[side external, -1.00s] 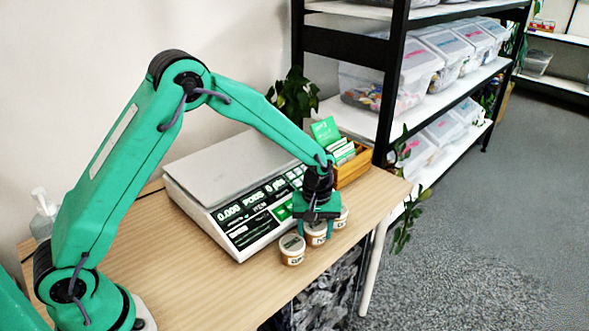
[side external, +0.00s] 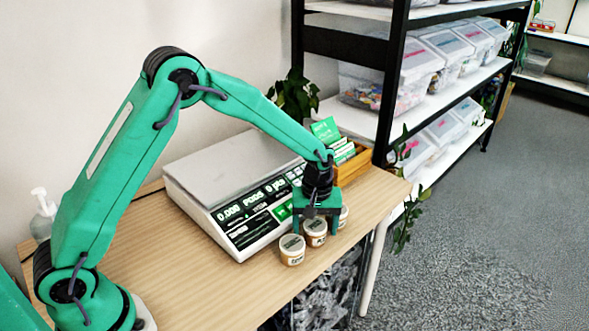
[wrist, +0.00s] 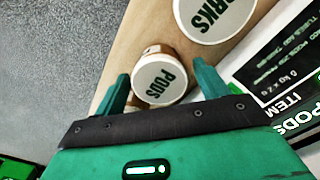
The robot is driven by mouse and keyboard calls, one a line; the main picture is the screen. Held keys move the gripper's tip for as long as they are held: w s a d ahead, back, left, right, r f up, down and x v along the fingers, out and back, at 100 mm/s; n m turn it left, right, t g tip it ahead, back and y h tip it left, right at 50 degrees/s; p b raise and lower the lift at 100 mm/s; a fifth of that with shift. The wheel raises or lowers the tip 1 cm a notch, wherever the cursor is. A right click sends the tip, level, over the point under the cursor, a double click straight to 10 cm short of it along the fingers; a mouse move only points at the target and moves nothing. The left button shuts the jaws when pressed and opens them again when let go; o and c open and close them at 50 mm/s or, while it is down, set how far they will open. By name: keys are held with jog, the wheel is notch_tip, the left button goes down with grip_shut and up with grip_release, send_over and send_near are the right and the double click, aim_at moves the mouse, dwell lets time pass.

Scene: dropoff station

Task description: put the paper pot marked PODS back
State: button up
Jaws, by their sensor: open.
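The paper pot marked PODS (wrist: 160,80) has a white lid and tan side and stands upright on the table. In the wrist view it lies between the tips of my open gripper (wrist: 161,74), with gaps at the fingers. In the side view my gripper (side external: 317,220) is low over the row of pots, and the middle pot (side external: 315,232) shows between its fingers; its label is too small to read there. A third pot (side external: 343,216) is partly hidden behind a finger.
A counting scale (side external: 232,190) stands behind the pots, close to my gripper. A wooden box of green cards (side external: 353,163) is at the table's far end. The table edge drops off just in front of the pots. Bare wood (side external: 165,262) lies left of the scale.

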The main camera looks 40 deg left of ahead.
aim_at(314, 225)
notch_tip(314, 225, up, 10)
jog(key=shift+r, duration=0.45)
dwell(0.6)
jog(key=s+a+r+m+t, duration=0.2)
jog(key=s+a+r+m, duration=0.25)
jog(key=s+r, duration=0.65)
jog(key=s+a+m+t, duration=0.1)
jog(key=s+a+m, duration=0.1)
jog(key=s, duration=0.5)
jog(key=s+a+m+t, duration=0.2)
jog(key=s, duration=0.6)
jog(key=shift+r+t, duration=0.3)
jog(key=shift+r, duration=0.1)
